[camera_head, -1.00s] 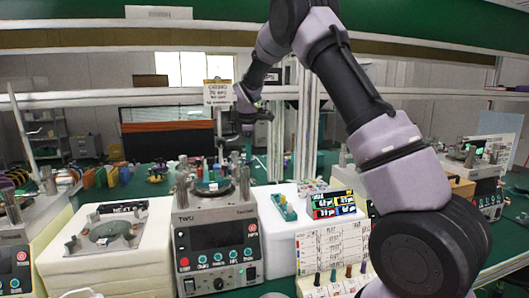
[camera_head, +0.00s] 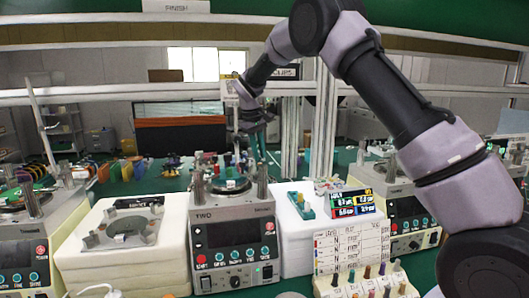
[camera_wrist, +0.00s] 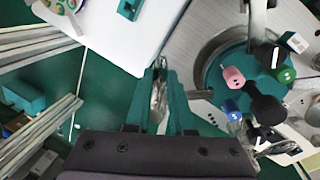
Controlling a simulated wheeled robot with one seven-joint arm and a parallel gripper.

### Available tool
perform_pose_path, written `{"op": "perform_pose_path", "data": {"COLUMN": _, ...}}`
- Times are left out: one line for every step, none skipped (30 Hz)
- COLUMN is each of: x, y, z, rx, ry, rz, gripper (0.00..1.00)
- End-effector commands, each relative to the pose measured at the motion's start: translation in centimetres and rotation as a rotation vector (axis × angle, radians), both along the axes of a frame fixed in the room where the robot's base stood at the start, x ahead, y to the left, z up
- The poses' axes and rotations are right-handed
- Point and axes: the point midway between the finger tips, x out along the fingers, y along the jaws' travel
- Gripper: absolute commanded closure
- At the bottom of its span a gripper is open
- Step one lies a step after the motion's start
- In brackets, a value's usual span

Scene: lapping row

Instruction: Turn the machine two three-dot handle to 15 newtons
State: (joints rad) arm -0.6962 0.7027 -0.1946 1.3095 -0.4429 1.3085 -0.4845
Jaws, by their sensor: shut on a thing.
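Machine two (camera_head: 235,240) is a grey box marked TWO, with a dark screen and a row of buttons, in the middle of the head view. Metal posts stand on its top. My gripper (camera_wrist: 161,78) has teal fingers, shut on a narrow shiny metallic piece (camera_wrist: 158,100) beside the machine's top plate. A short grey bar (camera_wrist: 200,94) shows just right of the fingers. I cannot tell whether the held piece is the three-dot handle; no dots can be read. In the head view my gripper (camera_head: 252,145) is behind the machine's right post, its fingers partly hidden.
The machine's round teal plate (camera_wrist: 215,95) carries pink, blue, green and black pieces close to my gripper's right. A white block (camera_head: 300,240) with a teal holder (camera_head: 301,205) and a colored display (camera_head: 349,203) stands right of the machine. Another white block (camera_head: 105,255) stands left.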

Motion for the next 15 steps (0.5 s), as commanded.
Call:
{"op": "perform_pose_path", "data": {"x": -0.04, "y": 0.22, "z": 0.08, "rx": 0.001, "ry": -0.002, "rz": -0.027, "gripper": 1.0}}
{"op": "perform_pose_path", "data": {"x": -0.1, "y": 0.3, "z": 0.08, "rx": 0.002, "ry": -0.002, "rz": -0.043, "gripper": 1.0}}
{"op": "perform_pose_path", "data": {"x": -0.15, "y": 0.38, "z": 0.1, "rx": 0.002, "ry": -0.002, "rz": -0.066, "gripper": 1.0}}
{"op": "perform_pose_path", "data": {"x": -0.17, "y": 0.44, "z": 0.09, "rx": 0.002, "ry": -0.002, "rz": -0.079, "gripper": 1.0}}
{"op": "perform_pose_path", "data": {"x": -0.19, "y": 0.49, "z": 0.09, "rx": 0.002, "ry": -0.002, "rz": -0.092, "gripper": 1.0}}
{"op": "perform_pose_path", "data": {"x": -0.24, "y": 0.54, "z": 0.08, "rx": 0.001, "ry": -0.002, "rz": -0.109, "gripper": 1.0}}
{"op": "perform_pose_path", "data": {"x": -0.25, "y": 0.58, "z": 0.07, "rx": 0.001, "ry": -0.002, "rz": -0.119, "gripper": 1.0}}
{"op": "perform_pose_path", "data": {"x": -0.29, "y": 0.61, "z": 0.06, "rx": 0.002, "ry": -0.002, "rz": -0.13, "gripper": 1.0}}
{"op": "perform_pose_path", "data": {"x": -0.32, "y": 0.64, "z": 0.06, "rx": 0.001, "ry": -0.001, "rz": -0.14, "gripper": 1.0}}
{"op": "perform_pose_path", "data": {"x": -0.34, "y": 0.66, "z": 0.05, "rx": 0.0, "ry": -0.001, "rz": -0.148, "gripper": 1.0}}
{"op": "perform_pose_path", "data": {"x": -0.34, "y": 0.69, "z": 0.06, "rx": 0.001, "ry": -0.001, "rz": -0.154, "gripper": 1.0}}
{"op": "perform_pose_path", "data": {"x": -0.35, "y": 0.71, "z": 0.05, "rx": 0.001, "ry": -0.001, "rz": -0.162, "gripper": 1.0}}
{"op": "perform_pose_path", "data": {"x": -0.35, "y": 0.73, "z": 0.06, "rx": 0.001, "ry": -0.002, "rz": -0.166, "gripper": 1.0}}
{"op": "perform_pose_path", "data": {"x": -0.36, "y": 0.74, "z": 0.07, "rx": 0.001, "ry": -0.002, "rz": -0.169, "gripper": 1.0}}
{"op": "perform_pose_path", "data": {"x": -0.35, "y": 0.75, "z": 0.07, "rx": 0.0, "ry": -0.002, "rz": -0.172, "gripper": 1.0}}
